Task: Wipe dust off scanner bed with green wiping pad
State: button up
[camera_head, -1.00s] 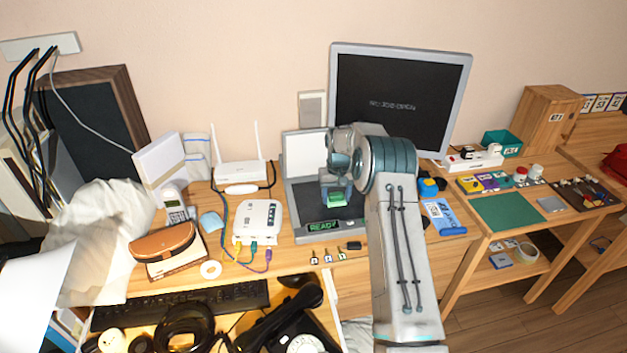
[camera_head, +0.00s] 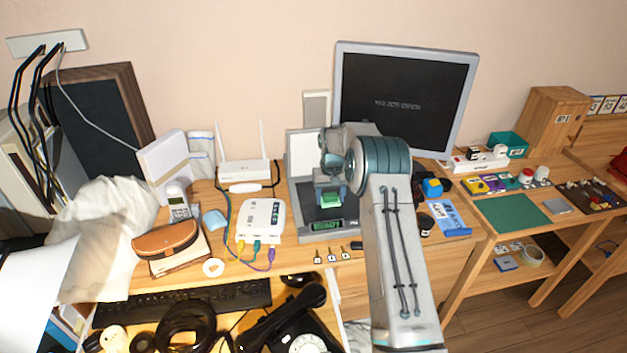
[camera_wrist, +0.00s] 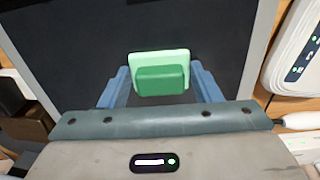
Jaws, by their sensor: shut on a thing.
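The green wiping pad (camera_wrist: 160,60) is between the fingers of my gripper (camera_wrist: 163,82), which is shut on its darker green grip block. In the head view the pad (camera_head: 331,200) shows just below my gripper (camera_head: 331,190), over the dark scanner bed (camera_head: 347,211). The scanner bed (camera_wrist: 82,45) fills most of the wrist view behind the pad. I cannot tell whether the pad touches the bed. I cannot make out dust on the bed.
A white router (camera_head: 262,221) with cables stands just left of the scanner. A monitor (camera_head: 403,95) stands behind it. Small tagged items (camera_head: 331,255) lie in front. A dark round jar (camera_head: 424,225) and a blue packet (camera_head: 449,219) are to the right.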

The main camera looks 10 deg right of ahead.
aim_at(314, 205)
jog(key=shift+s+a, duration=0.1)
jog(key=shift+a, duration=2.3)
jog(key=shift+a+r, duration=0.2)
jog(key=shift+r, duration=0.05)
notch_tip(314, 205, up, 8)
jog(key=p, duration=0.3)
jog(key=shift+p, duration=0.3)
jog(key=shift+d+f, duration=0.1)
jog(key=shift+f, duration=0.05)
